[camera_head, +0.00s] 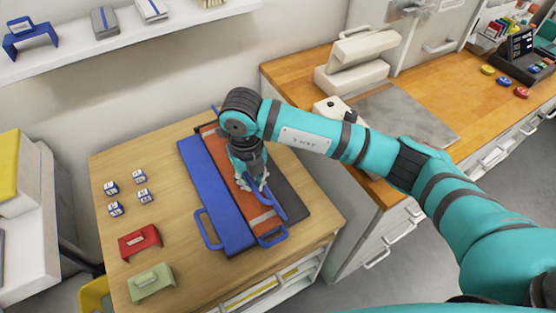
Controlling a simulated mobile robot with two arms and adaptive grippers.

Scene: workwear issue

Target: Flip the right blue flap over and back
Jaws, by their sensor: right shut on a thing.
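The folding board lies on the wooden table, with a blue left panel (215,195) flat and a blue loop handle (207,230) at its left side. An orange garment with a pale stripe (228,175) lies along the middle. The right blue flap (272,203) shows as a narrow blue strip, tilted up nearly edge-on beside the garment. A dark grey base (293,203) is bare to its right. My right gripper (253,184) points down over the board and is shut on the right blue flap; the arm hides its far part. My left gripper is not in view.
Several small labelled cubes (143,196), a red block (139,240) and a green block (151,282) stand on the table's left side. A wooden counter (300,82) with a cream press (352,70) is at the right. A white wall shelf (130,35) runs above.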

